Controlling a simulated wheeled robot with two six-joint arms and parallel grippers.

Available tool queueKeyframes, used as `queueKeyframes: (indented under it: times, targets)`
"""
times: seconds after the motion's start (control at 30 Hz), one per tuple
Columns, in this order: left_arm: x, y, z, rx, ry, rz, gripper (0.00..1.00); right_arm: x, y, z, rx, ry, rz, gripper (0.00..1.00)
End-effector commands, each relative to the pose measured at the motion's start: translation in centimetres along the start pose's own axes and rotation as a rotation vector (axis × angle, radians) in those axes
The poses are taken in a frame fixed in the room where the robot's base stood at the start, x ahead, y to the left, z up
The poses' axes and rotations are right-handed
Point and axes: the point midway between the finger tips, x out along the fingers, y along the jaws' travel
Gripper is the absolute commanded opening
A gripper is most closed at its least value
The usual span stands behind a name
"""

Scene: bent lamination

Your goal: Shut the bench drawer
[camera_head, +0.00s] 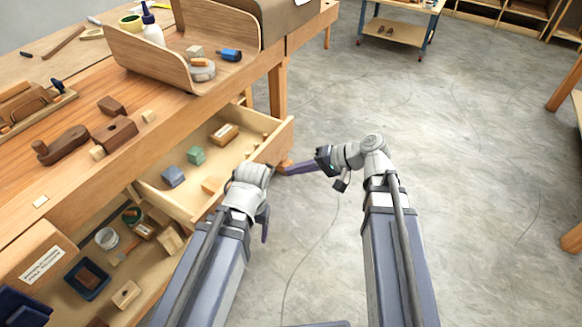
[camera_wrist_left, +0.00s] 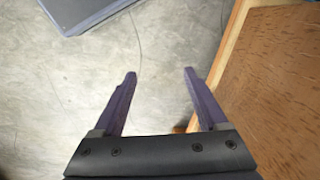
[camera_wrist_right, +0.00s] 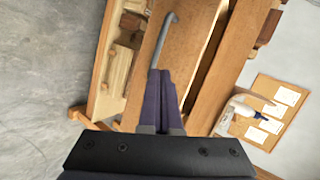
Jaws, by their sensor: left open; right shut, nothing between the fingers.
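The bench drawer (camera_head: 187,213) is pulled out from the wooden bench in the head view, with small blocks inside. My left gripper (camera_head: 266,205) is beside the outer side of the drawer front, fingers pointing down. In the left wrist view its two fingers (camera_wrist_left: 160,78) are apart with only floor between them, and a wooden panel (camera_wrist_left: 275,75) lies close on the right. My right gripper (camera_head: 285,169) is shut and empty near the far end of the drawer front. In the right wrist view its fingertips (camera_wrist_right: 160,74) are near a grey hooked bar (camera_wrist_right: 165,40); contact is unclear.
The benchtop (camera_head: 75,165) holds a curved wooden piece (camera_head: 125,50), a bottle (camera_head: 152,28) and wooden tools. A lower open compartment (camera_head: 140,262) at the bottom left holds small boxes and a jar. A small table (camera_head: 396,30) stands far off.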

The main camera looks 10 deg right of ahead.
Motion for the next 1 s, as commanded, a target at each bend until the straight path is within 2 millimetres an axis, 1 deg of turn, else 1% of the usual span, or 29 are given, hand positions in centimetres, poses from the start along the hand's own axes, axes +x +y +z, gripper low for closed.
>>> queueKeyframes:
  times: [0.03,0.2,0.3,0.4,0.53,0.7,0.87,1.0]
  targets:
    - [3.5,0.3,-0.2,0.001,0.000,0.000,0.76,0.7,2.6,-1.0,0.021,0.034,-0.051,0.00]
    - [8.9,0.9,-0.5,0.002,0.001,-0.001,0.76,-0.4,5.5,-3.9,0.079,0.139,-0.227,0.00]
    - [11.6,1.1,-0.7,0.003,0.001,-0.002,0.76,-1.5,7.1,-5.4,0.107,0.200,-0.323,0.00]
    - [13.8,1.3,-0.8,0.003,0.001,-0.002,0.76,-2.7,8.3,-6.6,0.128,0.250,-0.405,0.00]
    - [15.6,1.5,-0.9,0.004,0.001,-0.002,0.76,-4.1,9.4,-7.7,0.146,0.298,-0.480,0.00]
    - [16.3,1.6,-1.0,0.004,0.001,-0.003,0.76,-5.2,9.7,-8.2,0.156,0.326,-0.525,0.00]
    - [16.2,1.6,-0.9,0.004,0.001,-0.003,0.76,-5.3,9.5,-8.3,0.157,0.328,-0.531,0.00]
    - [16.2,1.6,-0.9,0.004,0.001,-0.002,0.76,-4.5,9.1,-8.6,0.156,0.326,-0.530,0.00]
